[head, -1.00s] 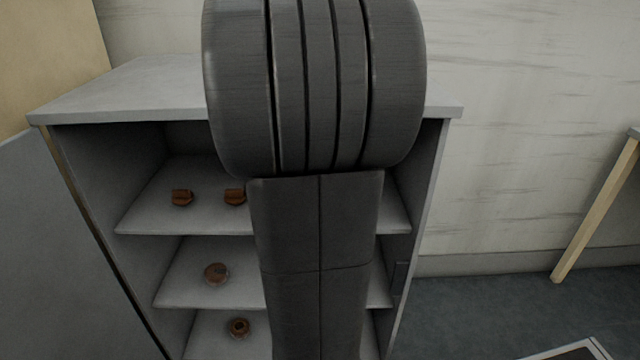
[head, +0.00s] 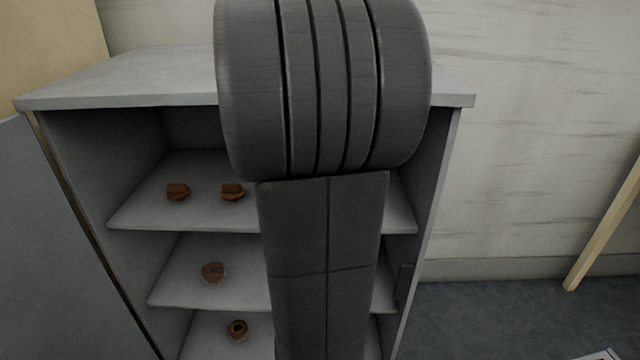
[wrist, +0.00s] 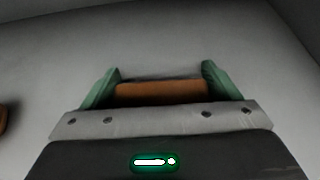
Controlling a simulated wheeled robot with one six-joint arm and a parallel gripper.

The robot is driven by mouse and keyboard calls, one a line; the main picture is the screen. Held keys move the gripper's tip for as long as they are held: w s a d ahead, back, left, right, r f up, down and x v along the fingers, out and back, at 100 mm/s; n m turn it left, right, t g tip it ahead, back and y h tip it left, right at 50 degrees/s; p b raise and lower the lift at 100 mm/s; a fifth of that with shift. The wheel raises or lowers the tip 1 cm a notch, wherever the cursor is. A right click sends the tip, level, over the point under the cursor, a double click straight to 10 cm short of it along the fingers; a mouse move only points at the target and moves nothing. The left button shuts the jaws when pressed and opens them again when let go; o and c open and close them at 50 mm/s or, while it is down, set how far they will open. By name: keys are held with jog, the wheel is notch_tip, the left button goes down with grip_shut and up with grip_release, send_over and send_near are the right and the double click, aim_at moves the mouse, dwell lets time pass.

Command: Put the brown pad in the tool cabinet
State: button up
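In the wrist view my gripper (wrist: 160,84) has its two green fingers apart, with a brown pad (wrist: 160,93) filling the space between them. The pad looks held, its far edge just short of the fingertips. A pale grey surface lies beyond it. In the head view the grey tool cabinet (head: 120,100) stands open in front of me. My own dark arm covers the cabinet's middle and right, and hides my gripper and the pad there.
Small brown items stand on the shelves: two on the upper shelf (head: 205,215), one (head: 213,272) on the middle, one (head: 237,330) lower. A brown item (wrist: 3,120) shows at the wrist view's left edge. A grey door panel (head: 50,250) is at left.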

jog(key=shift+o, duration=1.3)
jog(key=shift+r, duration=0.15)
jog(key=shift+s+r+p, duration=0.1)
jog(key=shift+r+p, duration=0.1)
jog(key=shift+p, duration=0.15)
jog(key=p+v, duration=0.4)
jog(key=v, duration=0.6)
jog(key=shift+r, duration=0.15)
jog(key=shift+s+r+p, duration=0.1)
jog(key=shift+s+p, duration=0.25)
jog(key=shift+s, duration=0.45)
jog(key=shift+s, duration=0.1)
